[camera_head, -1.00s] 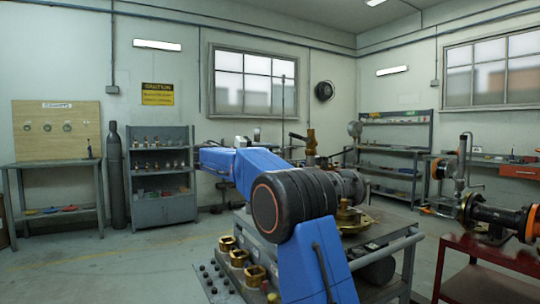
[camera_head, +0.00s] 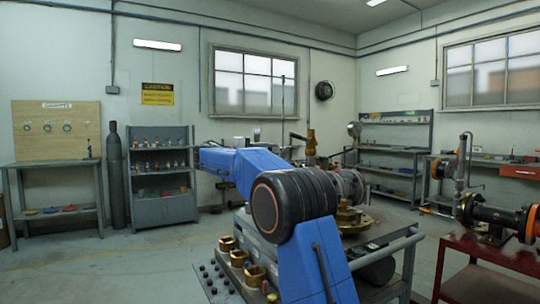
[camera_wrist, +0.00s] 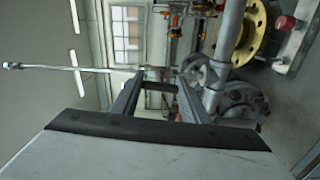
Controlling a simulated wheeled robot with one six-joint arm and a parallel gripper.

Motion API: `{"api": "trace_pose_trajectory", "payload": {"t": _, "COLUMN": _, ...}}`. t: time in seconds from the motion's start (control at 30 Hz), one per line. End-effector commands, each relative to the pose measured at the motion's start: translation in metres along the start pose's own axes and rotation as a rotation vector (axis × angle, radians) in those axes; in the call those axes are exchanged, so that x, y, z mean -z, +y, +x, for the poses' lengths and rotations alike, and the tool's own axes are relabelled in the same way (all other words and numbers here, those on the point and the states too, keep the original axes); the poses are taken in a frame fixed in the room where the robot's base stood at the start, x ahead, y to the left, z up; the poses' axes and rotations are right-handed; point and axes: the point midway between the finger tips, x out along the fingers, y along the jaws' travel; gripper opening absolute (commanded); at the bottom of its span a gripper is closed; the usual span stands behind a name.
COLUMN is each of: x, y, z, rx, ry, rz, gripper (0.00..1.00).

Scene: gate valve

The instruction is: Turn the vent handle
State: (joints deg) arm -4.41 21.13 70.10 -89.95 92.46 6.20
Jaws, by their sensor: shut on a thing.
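A thin pale rod with a small knob at its end, which I take for the vent handle (camera_wrist: 75,68), runs across the left of the wrist view to my fingertips. A thin upright rod (camera_head: 283,108), probably the same one, shows in front of the window in the head view. My gripper (camera_wrist: 157,77) has its two fingers at the rod's inner end and is shut on it; the exact contact is small and dim. In the head view my blue arm and dark joint hide the gripper. A brass fitting (camera_head: 311,145) stands just right of the rod.
Grey pipework with a bolted flange (camera_wrist: 240,100) lies close right of my fingers in the wrist view, with a yellow flange (camera_wrist: 252,32) beyond. A metal cart (camera_head: 405,240) carries brass parts. A red table (camera_head: 490,252) holds piping at the right. Open floor lies left.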

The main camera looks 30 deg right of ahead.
Motion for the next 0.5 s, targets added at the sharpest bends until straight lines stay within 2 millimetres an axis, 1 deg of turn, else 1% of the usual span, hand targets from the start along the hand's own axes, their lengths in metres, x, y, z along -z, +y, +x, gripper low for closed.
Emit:
{"api": "trace_pose_trajectory", "payload": {"t": 0.03, "x": 0.0007, "y": -0.0010, "z": -0.0008, "rx": 0.001, "ry": 0.002, "rz": -0.001, "gripper": 0.18}}
{"api": "trace_pose_trajectory", "payload": {"t": 0.07, "x": 0.0007, "y": -0.0010, "z": -0.0008, "rx": 0.001, "ry": 0.002, "rz": -0.001, "gripper": 0.43}}
{"api": "trace_pose_trajectory", "payload": {"t": 0.1, "x": 0.0007, "y": -0.0010, "z": -0.0007, "rx": 0.001, "ry": 0.002, "rz": -0.001, "gripper": 0.53}}
{"api": "trace_pose_trajectory", "payload": {"t": 0.13, "x": 0.0007, "y": -0.0010, "z": -0.0007, "rx": 0.001, "ry": 0.001, "rz": -0.001, "gripper": 0.59}}
{"api": "trace_pose_trajectory", "payload": {"t": 0.4, "x": 0.0003, "y": -0.0004, "z": -0.0005, "rx": 0.000, "ry": 0.001, "rz": 0.000, "gripper": 0.59}}
{"api": "trace_pose_trajectory", "payload": {"t": 0.5, "x": 0.0004, "y": -0.0004, "z": -0.0035, "rx": 0.000, "ry": 0.001, "rz": 0.000, "gripper": 0.59}}
